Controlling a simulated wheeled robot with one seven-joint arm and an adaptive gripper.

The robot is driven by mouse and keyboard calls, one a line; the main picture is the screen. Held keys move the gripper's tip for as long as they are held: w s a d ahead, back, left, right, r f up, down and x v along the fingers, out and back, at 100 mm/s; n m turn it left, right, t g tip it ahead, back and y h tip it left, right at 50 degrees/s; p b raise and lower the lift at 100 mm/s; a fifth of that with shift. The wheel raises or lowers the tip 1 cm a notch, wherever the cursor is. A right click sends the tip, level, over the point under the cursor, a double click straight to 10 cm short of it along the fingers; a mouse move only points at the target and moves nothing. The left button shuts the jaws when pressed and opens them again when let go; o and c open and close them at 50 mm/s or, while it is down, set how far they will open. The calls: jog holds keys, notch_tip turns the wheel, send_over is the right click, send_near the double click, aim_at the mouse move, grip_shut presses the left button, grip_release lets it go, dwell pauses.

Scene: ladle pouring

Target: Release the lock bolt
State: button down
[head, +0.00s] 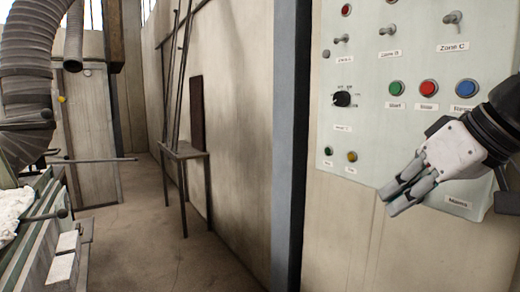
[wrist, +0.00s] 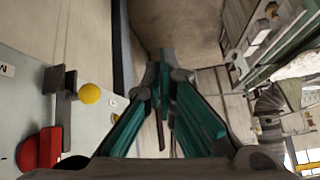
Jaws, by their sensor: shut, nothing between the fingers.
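In the wrist view a yellow round knob (wrist: 90,93) sits on a dark bracket (wrist: 61,82) on the pale control panel, left of my gripper. It looks like the lock bolt's knob, but no label confirms this. A red part (wrist: 50,146) is just below it. In the head view my gripper (head: 388,203) is shut and empty in front of the panel's lower part. It points left and down, and with my arm it covers the lower right of the panel. In the wrist view my gripper (wrist: 160,72) is apart from the knob.
The panel (head: 372,158) carries toggles, green, red (head: 428,88) and blue buttons, and a black rotary knob (head: 342,98). A blue-grey post (head: 289,150) stands left of it. Beyond is open floor (head: 160,220), a narrow stand (head: 183,152) and machinery at far left.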

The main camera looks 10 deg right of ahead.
aim_at(405, 164)
jog(key=d+r+t+p, duration=0.1)
jog(key=d+r+t, duration=0.1)
jog(key=d+r, duration=0.6)
jog(key=shift+s+d+r+n+t+h, duration=0.3)
jog(key=shift+s+d+r+n, duration=0.1)
jog(key=shift+d, duration=0.1)
jog(key=x, duration=1)
jog(key=shift+p, duration=0.35)
jog(key=shift+f, duration=0.1)
notch_tip(405, 164, down, 6)
jog(key=b, duration=0.6)
jog(key=shift+f, duration=0.15)
